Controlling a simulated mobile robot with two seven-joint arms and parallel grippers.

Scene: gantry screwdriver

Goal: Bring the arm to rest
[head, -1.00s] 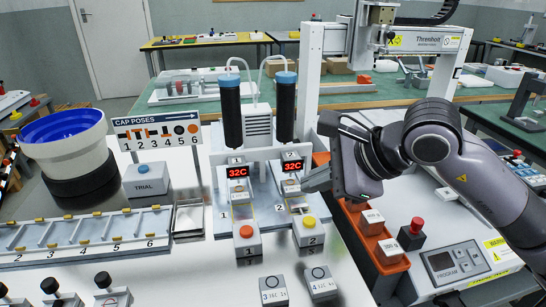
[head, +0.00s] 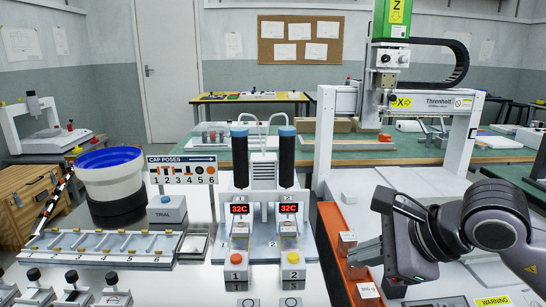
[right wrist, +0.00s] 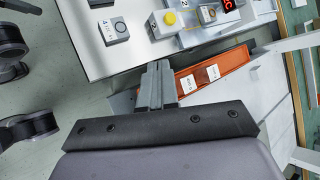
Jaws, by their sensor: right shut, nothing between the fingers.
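My right gripper (head: 366,254) is at the right of the head view, held above the orange tray, its fingers pointing left. In the right wrist view its two grey fingers (right wrist: 157,86) are together with nothing between them. It is apart from the two-station dispenser (head: 264,215), which stands to its left with two dark blue-capped cylinders and red displays reading 32C. My left gripper does not show in either view.
The orange tray (head: 329,227) with labelled blocks lies beneath my right gripper. The gantry (head: 392,105) stands behind it. Buttons 1 (head: 236,260) and 2 (head: 293,259) are left of it. A blue-lined bowl (head: 109,175) and capped rail (head: 97,244) are farther left.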

